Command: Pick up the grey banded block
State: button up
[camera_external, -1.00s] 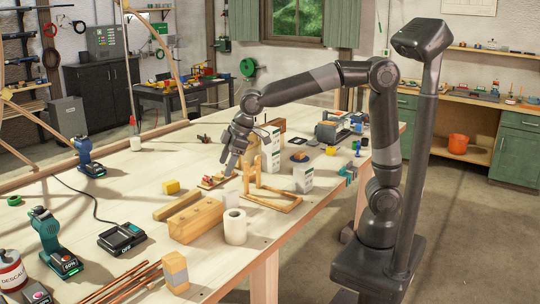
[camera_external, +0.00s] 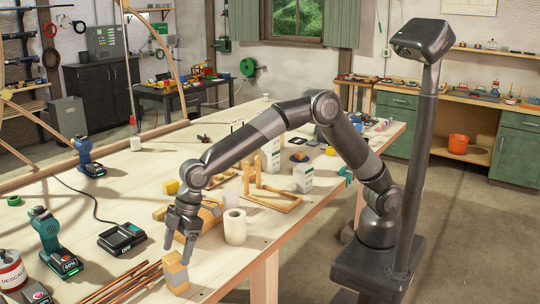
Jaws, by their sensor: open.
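The grey banded block (camera_external: 176,275) stands upright at the front edge of the workbench. It is a light wooden block with a grey band around it. My gripper (camera_external: 177,251) is open and points down, its fingers at the block's upper end. One finger shows left of the block and one right of it, near its top. Whether they touch the block cannot be told from this view.
A white paper roll (camera_external: 235,227) stands right of my gripper. A wooden block with holes (camera_external: 210,213) lies behind it. Thin copper-coloured rods (camera_external: 122,283) lie to the left, and a black charger (camera_external: 121,237) sits further back. The bench's front edge is close.

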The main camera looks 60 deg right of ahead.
aim_at(169, 285)
jog(key=x, duration=0.7)
jog(key=shift+s+f, duration=0.1)
jog(key=shift+s, duration=0.05)
jog(key=shift+c, duration=0.2)
jog(key=c, duration=1)
jog(key=shift+c, duration=0.6)
